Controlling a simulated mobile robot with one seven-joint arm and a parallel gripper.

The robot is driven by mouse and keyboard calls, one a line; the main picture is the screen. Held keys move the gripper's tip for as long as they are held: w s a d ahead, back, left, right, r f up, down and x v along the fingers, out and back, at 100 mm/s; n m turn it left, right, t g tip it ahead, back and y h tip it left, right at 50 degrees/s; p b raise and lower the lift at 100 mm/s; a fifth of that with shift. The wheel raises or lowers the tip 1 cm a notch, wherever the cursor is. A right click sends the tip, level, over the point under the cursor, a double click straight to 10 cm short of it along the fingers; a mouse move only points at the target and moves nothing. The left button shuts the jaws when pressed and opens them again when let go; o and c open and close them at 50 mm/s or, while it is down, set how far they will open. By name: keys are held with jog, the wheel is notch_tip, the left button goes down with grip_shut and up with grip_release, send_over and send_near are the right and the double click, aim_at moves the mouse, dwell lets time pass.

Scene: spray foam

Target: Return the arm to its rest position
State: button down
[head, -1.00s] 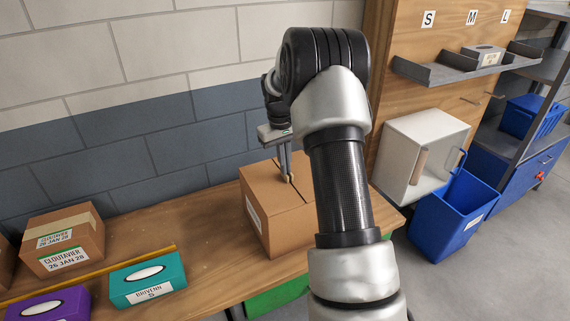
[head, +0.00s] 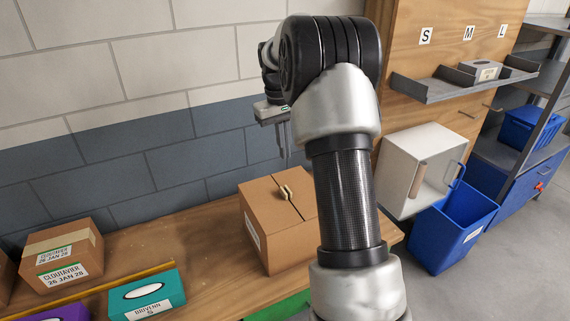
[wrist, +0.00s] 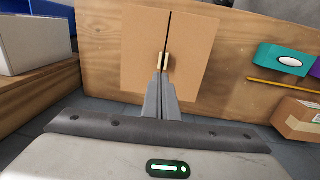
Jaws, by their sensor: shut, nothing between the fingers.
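My gripper (head: 284,150) hangs above the back of a brown cardboard box (head: 258,231) on the wooden bench. Its fingers are shut and empty, and clear of the box. The box is closed, with a dark seam along its top and a small tan piece (head: 286,192) standing at the seam. In the wrist view the shut fingers (wrist: 163,82) point toward the box (wrist: 140,50) and its tan piece (wrist: 165,60). My arm hides the right part of the box in the head view.
A taped carton (head: 62,254), a teal tissue box (head: 160,290) and a purple one (head: 60,311) lie at the bench's left. A white open cabinet (head: 398,180) and a blue bin (head: 452,222) stand right of my arm. A brick wall (head: 110,150) rises behind.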

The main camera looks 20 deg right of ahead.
jog(key=shift+r, duration=1.05)
